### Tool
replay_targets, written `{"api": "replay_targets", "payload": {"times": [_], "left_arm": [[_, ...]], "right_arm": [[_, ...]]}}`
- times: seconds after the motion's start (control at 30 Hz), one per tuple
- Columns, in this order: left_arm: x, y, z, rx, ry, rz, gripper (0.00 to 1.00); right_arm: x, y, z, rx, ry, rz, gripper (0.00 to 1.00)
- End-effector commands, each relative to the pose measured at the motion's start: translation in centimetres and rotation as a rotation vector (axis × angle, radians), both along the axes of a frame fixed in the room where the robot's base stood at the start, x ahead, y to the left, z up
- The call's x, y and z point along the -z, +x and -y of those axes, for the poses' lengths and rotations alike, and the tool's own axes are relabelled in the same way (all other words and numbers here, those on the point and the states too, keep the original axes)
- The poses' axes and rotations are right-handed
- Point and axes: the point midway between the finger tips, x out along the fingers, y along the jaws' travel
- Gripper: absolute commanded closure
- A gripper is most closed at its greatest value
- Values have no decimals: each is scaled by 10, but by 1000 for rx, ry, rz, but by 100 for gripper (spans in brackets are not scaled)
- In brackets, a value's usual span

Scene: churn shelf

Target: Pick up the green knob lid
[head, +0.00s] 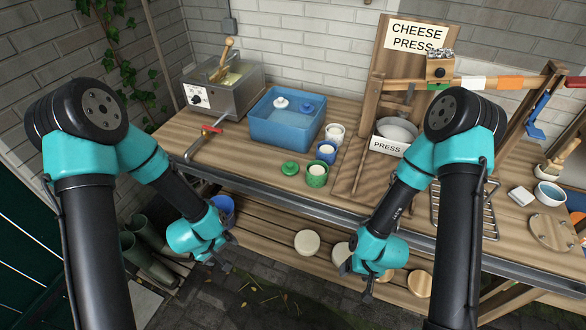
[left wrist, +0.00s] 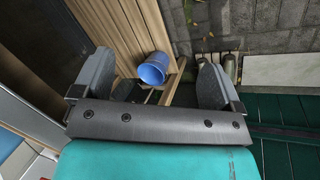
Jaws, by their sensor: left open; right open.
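The green knob lid (head: 291,169) lies on the wooden bench in the head view, just left of a green pot (head: 317,176) with pale contents. My left gripper (head: 227,246) is in front of the bench, below and left of the lid and apart from it. It is open and empty; its two spread fingers also show in the left wrist view (left wrist: 155,80). My right gripper (head: 364,287) is open and empty in front of the bench, below and right of the lid. The lid is not visible in the left wrist view.
A blue tub (head: 287,128) holds a white and a blue lid. A blue pot (head: 326,153) and a white pot (head: 336,132) stand near the green pot. A red-handled tap (head: 211,129) juts at left. A blue bucket (left wrist: 153,69) and cheese rounds (head: 307,242) sit on the lower shelf.

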Motion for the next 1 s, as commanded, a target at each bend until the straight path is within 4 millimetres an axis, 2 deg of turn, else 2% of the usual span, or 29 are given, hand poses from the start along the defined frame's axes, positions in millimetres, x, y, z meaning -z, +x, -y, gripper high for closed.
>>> {"api": "replay_targets", "payload": {"times": [0.03, 0.17, 0.27, 0.4, 0.5, 0.6, 0.7, 0.8, 1.0], "left_arm": [[-12, 15, 8, -54, -13, 14, 9], [-50, 54, 37, -257, -84, 24, 9], [-90, 86, 70, -433, -181, 22, 9], [-145, 121, 122, -621, -336, -31, 9], [-179, 140, 163, -692, -427, -106, 9], [-204, 154, 203, -704, -464, -205, 9], [-218, 165, 233, -683, -431, -299, 9], [-224, 173, 254, -660, -346, -367, 9], [-236, 192, 277, -669, -100, -420, 9]], "right_arm": [[0, 0, 0, 0, 0, 0, 24], [0, 0, 0, 1, 0, 0, 24], [0, 0, 0, 1, 0, 0, 24], [0, 0, 0, 1, 0, -1, 24], [0, 0, 0, 1, 0, -1, 24], [0, 0, 0, 1, 0, -1, 24], [0, 0, 0, 1, 0, -1, 24], [0, 0, 0, 1, 0, -1, 24], [0, 0, 0, 1, 0, -1, 24]]}}
